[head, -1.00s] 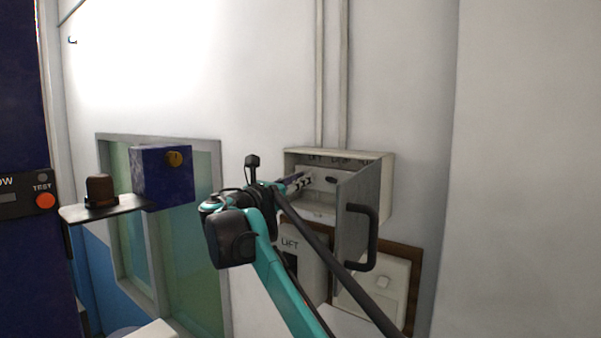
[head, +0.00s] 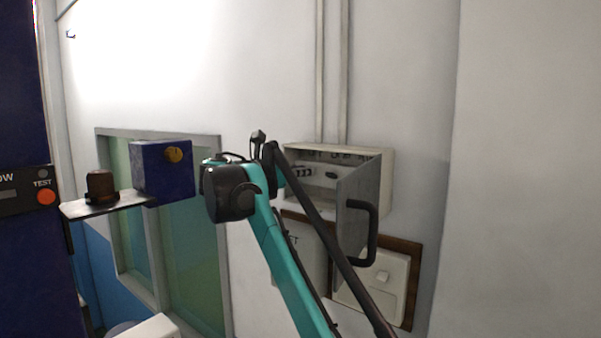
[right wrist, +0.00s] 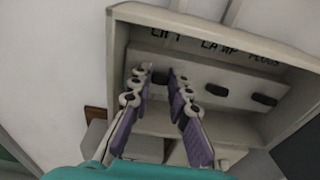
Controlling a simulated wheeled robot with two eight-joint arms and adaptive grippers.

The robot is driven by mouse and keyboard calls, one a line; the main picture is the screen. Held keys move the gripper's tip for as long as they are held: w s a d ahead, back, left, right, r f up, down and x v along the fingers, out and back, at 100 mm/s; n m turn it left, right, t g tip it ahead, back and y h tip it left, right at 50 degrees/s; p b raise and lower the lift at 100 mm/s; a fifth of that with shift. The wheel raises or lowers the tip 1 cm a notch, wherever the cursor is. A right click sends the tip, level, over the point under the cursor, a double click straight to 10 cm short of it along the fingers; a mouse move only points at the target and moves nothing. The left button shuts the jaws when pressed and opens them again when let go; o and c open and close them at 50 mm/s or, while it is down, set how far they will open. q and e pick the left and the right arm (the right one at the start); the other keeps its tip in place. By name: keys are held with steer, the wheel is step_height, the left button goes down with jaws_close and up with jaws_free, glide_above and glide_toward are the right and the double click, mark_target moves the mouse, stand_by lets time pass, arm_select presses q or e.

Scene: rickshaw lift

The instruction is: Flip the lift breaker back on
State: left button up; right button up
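The open grey breaker box (head: 388,185) is on the wall in the head view. The right wrist view shows its inside, with the labels LIFT, LAMP and PLUGS above a row of dark toggles. The lift breaker (right wrist: 160,77) is the leftmost toggle, under LIFT; whether it is up or down is unclear. My right gripper (right wrist: 164,74) is open, its two purple-padded fingers apart with their tips around or just in front of that toggle; I cannot tell if they touch it. My left gripper is not in view.
The box's metal door (head: 356,205) stands open towards me, with a black handle (head: 373,236), close right of my right arm. Below are a wooden board with a white switch plate (head: 385,285) and a grey box partly behind my arm. A window (head: 205,275) is left.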

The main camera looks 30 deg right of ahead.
steer(key=o, duration=0.4)
steer(key=shift+c, duration=0.2)
steer(key=shift+a, duration=0.1)
steer(key=v, duration=1.1)
steer(key=shift+s+a, duration=0.25)
steer(key=shift+a, duration=0.05)
